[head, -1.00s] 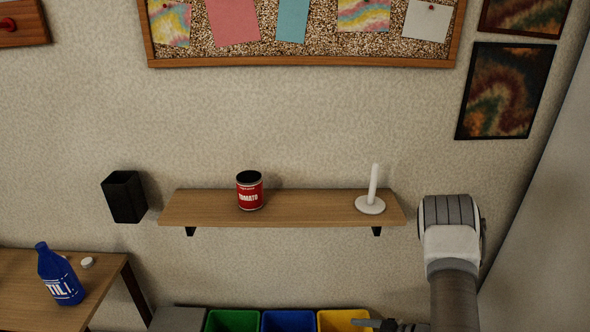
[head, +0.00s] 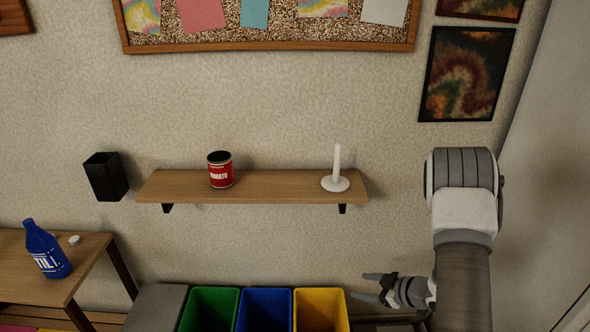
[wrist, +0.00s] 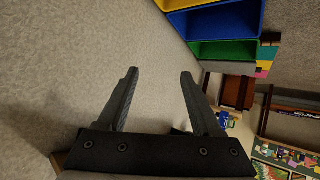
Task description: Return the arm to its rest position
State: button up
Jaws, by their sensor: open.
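My gripper (head: 372,287) is low at the right in the head view, just right of the yellow bin. Its fingers point left. In the wrist view my gripper (wrist: 158,95) shows two dark fingers spread apart with nothing between them. My arm rises along the right side of the head view.
A wall shelf (head: 270,187) holds a red tomato can (head: 221,170) and a white paper holder (head: 335,183). Green (head: 209,310), blue (head: 265,310) and yellow (head: 320,310) bins stand below. A blue bottle (head: 45,250) stands on a wooden table (head: 85,262) at left.

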jog(key=w+d+r+m+t+h, duration=0.1)
jog(key=d+r+m+h, duration=0.25)
jog(key=r, duration=0.85)
jog(key=w+d+r+m+t+h, duration=0.15)
jog(key=r+h, duration=0.35)
jog(key=r, duration=0.6)
jog(key=s+a+r+m+g, duration=0.2)
jog(key=s+a+r, duration=0.15)
jog(key=s, duration=0.65)
jog(key=s+a+r+m+g+y, duration=0.1)
jog(key=s+a+r+m, duration=0.2)
jog(key=s, duration=0.6)
jog(key=s+a+r+m+g, duration=0.15)
jog(key=s+a+r, duration=0.3)
jog(key=s, duration=0.55)
notch_tip(320, 180, up, 18)
jog(key=d+p, duration=0.1)
jog(key=p, duration=1.7)
jog(key=shift+w+r, duration=0.25)
jog(key=shift+w, duration=0.05)
